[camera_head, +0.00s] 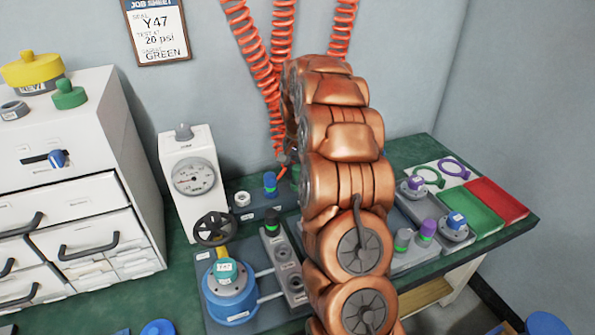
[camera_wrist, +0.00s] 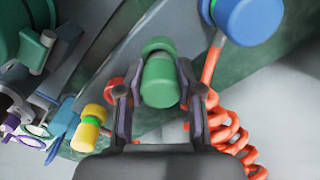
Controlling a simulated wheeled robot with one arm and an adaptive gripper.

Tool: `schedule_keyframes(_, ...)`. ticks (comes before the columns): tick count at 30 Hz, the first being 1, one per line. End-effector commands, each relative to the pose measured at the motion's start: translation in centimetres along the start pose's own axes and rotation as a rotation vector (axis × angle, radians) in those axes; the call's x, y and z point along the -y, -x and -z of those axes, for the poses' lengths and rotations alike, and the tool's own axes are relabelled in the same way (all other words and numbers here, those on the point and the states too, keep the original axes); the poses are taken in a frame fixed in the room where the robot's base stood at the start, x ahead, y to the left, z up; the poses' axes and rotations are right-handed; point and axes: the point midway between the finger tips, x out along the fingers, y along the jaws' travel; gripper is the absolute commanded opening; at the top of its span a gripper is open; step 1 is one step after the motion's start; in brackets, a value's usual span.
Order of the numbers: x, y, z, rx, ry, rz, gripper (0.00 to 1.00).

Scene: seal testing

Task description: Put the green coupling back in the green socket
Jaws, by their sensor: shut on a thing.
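The green coupling (camera_wrist: 159,82) shows in the middle of the wrist view, between the two fingers of my gripper (camera_wrist: 160,93). The gripper is shut on it, with a pad against each side. In the head view my copper-coloured arm hides the gripper and the coupling. I cannot make out the green socket in either view; it may be behind the arm or the held coupling. A dark green surface lies beyond the coupling in the wrist view.
A blue coupling (camera_wrist: 250,20) with a red coiled hose (camera_wrist: 232,135) is close on the right in the wrist view; a yellow coupling (camera_wrist: 90,128) is at left. In the head view, a gauge (camera_head: 193,177), a handwheel (camera_head: 215,229) and a blue coupling (camera_head: 270,184) stand left of my arm.

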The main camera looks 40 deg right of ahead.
Motion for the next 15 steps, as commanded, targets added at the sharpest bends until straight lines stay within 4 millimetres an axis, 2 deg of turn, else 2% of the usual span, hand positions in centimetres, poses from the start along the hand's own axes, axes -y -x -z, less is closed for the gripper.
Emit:
schedule_keyframes(7, -0.02, -0.42, -0.02, 0.001, 0.0, 0.0, 0.0)
schedule_keyframes(8, -0.02, -0.44, -0.02, 0.001, 0.0, 0.0, 0.37)
schedule_keyframes(15, -0.01, -0.41, -0.01, 0.0, 0.0, 0.0, 0.62)
